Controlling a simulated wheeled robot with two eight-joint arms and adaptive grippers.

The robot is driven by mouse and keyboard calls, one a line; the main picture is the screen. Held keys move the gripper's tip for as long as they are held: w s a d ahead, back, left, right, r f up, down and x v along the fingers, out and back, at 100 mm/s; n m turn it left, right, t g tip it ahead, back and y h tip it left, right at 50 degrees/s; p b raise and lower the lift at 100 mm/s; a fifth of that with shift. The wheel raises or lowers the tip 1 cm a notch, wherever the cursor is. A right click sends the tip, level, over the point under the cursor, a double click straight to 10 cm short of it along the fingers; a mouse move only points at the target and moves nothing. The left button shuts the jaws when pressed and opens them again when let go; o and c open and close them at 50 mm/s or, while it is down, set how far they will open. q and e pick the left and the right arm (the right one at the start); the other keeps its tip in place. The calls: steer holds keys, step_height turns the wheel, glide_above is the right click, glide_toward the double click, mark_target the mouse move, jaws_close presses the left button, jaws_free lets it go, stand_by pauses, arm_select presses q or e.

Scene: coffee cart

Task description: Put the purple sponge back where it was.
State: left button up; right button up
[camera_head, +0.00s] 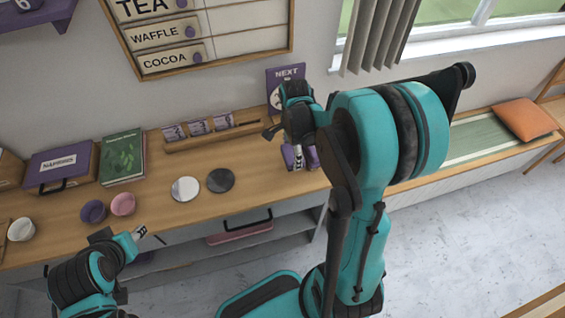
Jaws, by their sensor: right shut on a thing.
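My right gripper (298,156) points down over the right part of the wooden counter, beside the card rack. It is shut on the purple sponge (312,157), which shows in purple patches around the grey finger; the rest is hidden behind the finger. I cannot tell whether the sponge touches the counter. My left gripper (147,238) is at the counter's front edge, lower left, away from the sponge; its finger gap is unclear.
On the counter (160,205) are a white disc (186,189), a dark disc (220,180), a purple cup (93,211), a pink cup (122,204), a green book (122,158) and a card rack (215,133). A purple NEXT sign (285,78) stands behind my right gripper.

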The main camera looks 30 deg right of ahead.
mark_target(282, 150)
steer(key=w+a+f, duration=0.2)
steer(key=shift+w+b, duration=0.3)
steer(key=shift+a+f+b, duration=0.1)
steer(key=shift+f+b, duration=0.65)
steer(key=shift+f, duration=1.25)
steer(key=shift+c, duration=0.5)
steer(key=shift+f, duration=0.1)
steer(key=o, duration=1.1)
